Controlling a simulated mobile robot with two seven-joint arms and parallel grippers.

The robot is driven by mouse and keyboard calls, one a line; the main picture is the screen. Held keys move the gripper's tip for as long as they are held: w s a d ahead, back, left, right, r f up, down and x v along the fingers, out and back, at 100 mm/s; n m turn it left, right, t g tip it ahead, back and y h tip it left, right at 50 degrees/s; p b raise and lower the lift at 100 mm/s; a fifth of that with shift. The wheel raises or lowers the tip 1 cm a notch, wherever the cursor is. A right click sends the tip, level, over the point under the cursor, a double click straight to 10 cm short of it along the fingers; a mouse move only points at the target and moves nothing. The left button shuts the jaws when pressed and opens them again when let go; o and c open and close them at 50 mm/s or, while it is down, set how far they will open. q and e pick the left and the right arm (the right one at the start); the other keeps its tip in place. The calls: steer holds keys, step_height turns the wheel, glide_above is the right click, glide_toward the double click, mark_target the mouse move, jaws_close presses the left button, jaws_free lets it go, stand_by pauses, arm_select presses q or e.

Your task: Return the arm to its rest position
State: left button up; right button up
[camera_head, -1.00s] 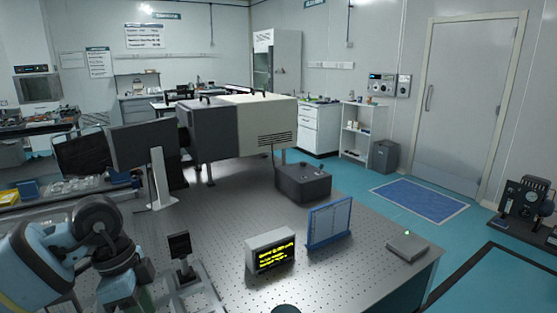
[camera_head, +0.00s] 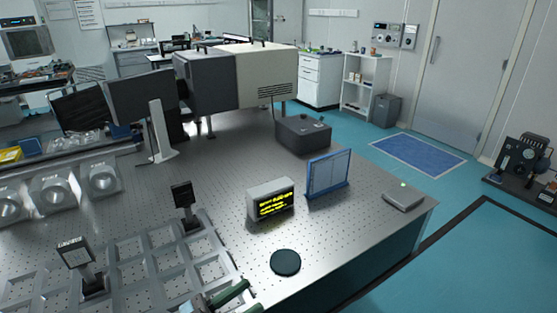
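My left gripper (camera_head: 248,298) shows at the bottom edge, low over the near edge of the optical table (camera_head: 350,225). Its two greenish fingers point up and to the right with a gap between them, and I see nothing held. The rest of my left arm is mostly cut off by the frame. My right gripper is not in view.
A dark round disc (camera_head: 285,262) lies close to the fingers' right. A metal grid tray (camera_head: 150,270) with small dark posts is to the left. Behind stand a yellow-text display (camera_head: 270,200), a blue framed panel (camera_head: 327,176) and a monitor (camera_head: 142,97).

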arm_select(q)
steer(key=s+a+f+n+t+y, duration=0.2)
steer(key=a+f+n+y, duration=0.25)
steer(key=f+y, duration=0.2)
steer(key=s+a+f+n+t+y, duration=0.2)
steer(key=a+f+n+t+y, duration=0.15)
steer(key=f+n+y, duration=0.35)
steer(key=s+a+f+g+y, duration=0.1)
steer(key=s+a+f+g, duration=0.1)
steer(key=s+f+g, duration=0.2)
steer(key=s+a+f+m+g+y, duration=0.1)
steer(key=s+a+f+g+y, duration=0.1)
steer(key=s+f, duration=0.9)
steer(key=s+a+g, duration=0.1)
steer(key=s, duration=0.1)
steer(key=shift+s+a+g+p, duration=0.3)
steer(key=shift+s+a+g, duration=0.05)
steer(key=shift+m+y, duration=0.25)
